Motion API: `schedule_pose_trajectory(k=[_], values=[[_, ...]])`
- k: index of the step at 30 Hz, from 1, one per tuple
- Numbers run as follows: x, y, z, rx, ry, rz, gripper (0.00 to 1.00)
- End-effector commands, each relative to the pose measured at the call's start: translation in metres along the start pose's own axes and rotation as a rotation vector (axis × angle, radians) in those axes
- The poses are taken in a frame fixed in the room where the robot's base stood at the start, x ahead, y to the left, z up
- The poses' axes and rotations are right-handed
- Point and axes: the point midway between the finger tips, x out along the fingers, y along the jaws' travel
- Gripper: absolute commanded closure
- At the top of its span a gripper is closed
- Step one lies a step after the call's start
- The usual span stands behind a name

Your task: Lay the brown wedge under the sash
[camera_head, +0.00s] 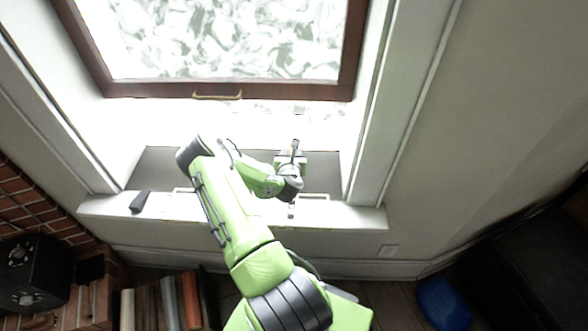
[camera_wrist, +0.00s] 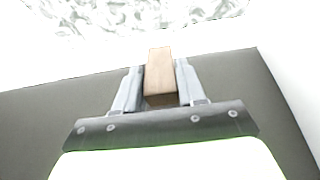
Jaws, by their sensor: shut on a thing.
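The sash (camera_head: 224,88) is a dark brown framed window with patterned glass and a brass pull on its bottom rail. It is raised, with a bright gap below it. In the wrist view only its patterned glass (camera_wrist: 140,14) shows at the top. My gripper (camera_head: 294,150) is low in the window opening, right of centre and below the sash. In the wrist view its two grey fingers are shut on the brown wedge (camera_wrist: 160,76), which sticks out forward between them. The wedge is very small in the head view, so its exact gap to the sill cannot be told.
A dark object (camera_head: 139,201) lies on the left end of the white sill ledge (camera_head: 360,216). White window jambs bound the opening on both sides. Books (camera_head: 168,303) and a black box (camera_head: 34,272) stand lower left. A blue object (camera_head: 446,302) lies lower right.

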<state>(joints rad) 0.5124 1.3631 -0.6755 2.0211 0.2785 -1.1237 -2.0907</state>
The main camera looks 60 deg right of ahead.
Motion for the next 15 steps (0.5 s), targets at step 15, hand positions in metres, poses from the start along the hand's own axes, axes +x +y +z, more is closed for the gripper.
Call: schedule_pose_trajectory(k=[15], values=[[0.020,0.001,-0.048,0.001,-0.002,0.001,0.90]])
